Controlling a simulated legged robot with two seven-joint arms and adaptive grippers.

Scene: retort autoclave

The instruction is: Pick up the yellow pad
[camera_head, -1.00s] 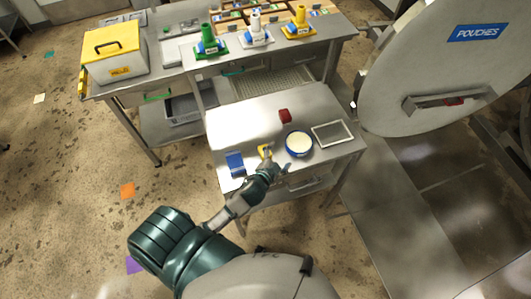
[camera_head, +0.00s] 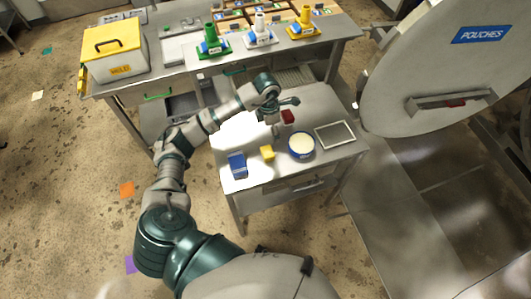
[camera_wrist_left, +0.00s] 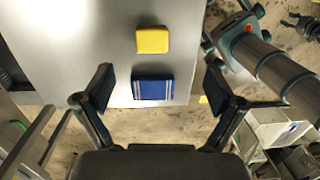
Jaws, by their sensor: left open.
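The yellow pad (camera_head: 267,153) lies on the low steel table between a blue block and a round blue-rimmed dish. It also shows in the left wrist view (camera_wrist_left: 153,40), flat on the metal, beyond the fingertips. My left gripper (camera_head: 280,112) is over the table, farther back than the pad and near a red block. In the left wrist view its fingers (camera_wrist_left: 160,78) are spread and empty. The blue block (camera_wrist_left: 153,85) appears between them in the picture, nearer the table edge than the pad. No finger touches the pad. My right gripper is not in view.
The blue block (camera_head: 237,165) stands left of the pad. The dish (camera_head: 301,145) and a framed tray (camera_head: 335,134) are to its right. The red block (camera_head: 287,117) is behind. A taller bench (camera_head: 165,75) and the large round autoclave door (camera_head: 440,70) border the table.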

